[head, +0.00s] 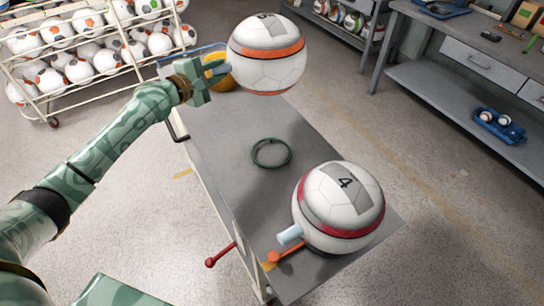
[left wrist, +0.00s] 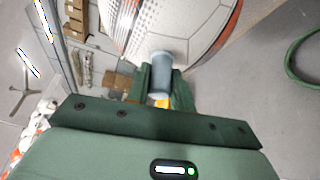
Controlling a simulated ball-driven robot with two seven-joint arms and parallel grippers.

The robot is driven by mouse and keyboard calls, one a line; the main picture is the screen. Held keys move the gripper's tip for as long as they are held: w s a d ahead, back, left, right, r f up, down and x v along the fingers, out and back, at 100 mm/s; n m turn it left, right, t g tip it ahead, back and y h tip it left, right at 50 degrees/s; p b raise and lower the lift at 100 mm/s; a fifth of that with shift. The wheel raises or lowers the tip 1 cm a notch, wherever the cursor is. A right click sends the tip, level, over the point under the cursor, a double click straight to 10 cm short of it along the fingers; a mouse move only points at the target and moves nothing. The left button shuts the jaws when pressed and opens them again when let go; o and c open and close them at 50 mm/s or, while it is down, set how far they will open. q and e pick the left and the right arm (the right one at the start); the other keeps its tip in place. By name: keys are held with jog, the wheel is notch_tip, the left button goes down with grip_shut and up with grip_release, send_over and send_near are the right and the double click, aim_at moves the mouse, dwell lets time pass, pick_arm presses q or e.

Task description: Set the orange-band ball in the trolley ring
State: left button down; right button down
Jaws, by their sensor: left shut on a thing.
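The orange-band ball (head: 268,68) is white with a grey patch on top and is held above the far end of the grey trolley (head: 222,128). My left gripper (head: 217,70) is shut on its pale blue peg, at the ball's left side. In the left wrist view, the peg (left wrist: 160,74) sits between the fingers and the ball (left wrist: 190,25) fills the top. The green trolley ring (head: 271,153) lies empty on the trolley top, below and apart from the ball. It also shows at the right of the left wrist view (left wrist: 291,58). My right gripper is not in view.
A red-band ball (head: 340,215) marked 4, with a pale blue peg (head: 289,235), stands on the trolley's near end, close to the ring. A yellow object (head: 222,80) is partly hidden behind my gripper. A ball rack (head: 60,85) stands back left, a workbench (head: 470,55) right.

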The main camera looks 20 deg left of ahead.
pick_arm(q)
jog(key=s+p, duration=0.1)
jog(key=s+d+f+p, duration=0.1)
jog(key=p, duration=0.2)
jog(key=shift+s+d+f, duration=0.3)
jog(key=shift+s+f, duration=0.05)
jog(key=shift+s, duration=0.05)
jog(key=s+d+f+p, duration=0.1)
jog(key=s+d+p, duration=0.4)
jog(key=s, duration=0.1)
notch_tip(320, 180, down, 12)
jog(key=s+b, duration=0.1)
jog(key=b, duration=0.6)
jog(key=shift+d+t+y, duration=0.15)
jog(key=shift+t+y, duration=0.15)
jog(key=shift+y, duration=0.1)
jog(key=c, duration=1.2)
grip_release()
jog(key=shift+s, duration=0.1)
jog(key=shift+c, duration=0.2)
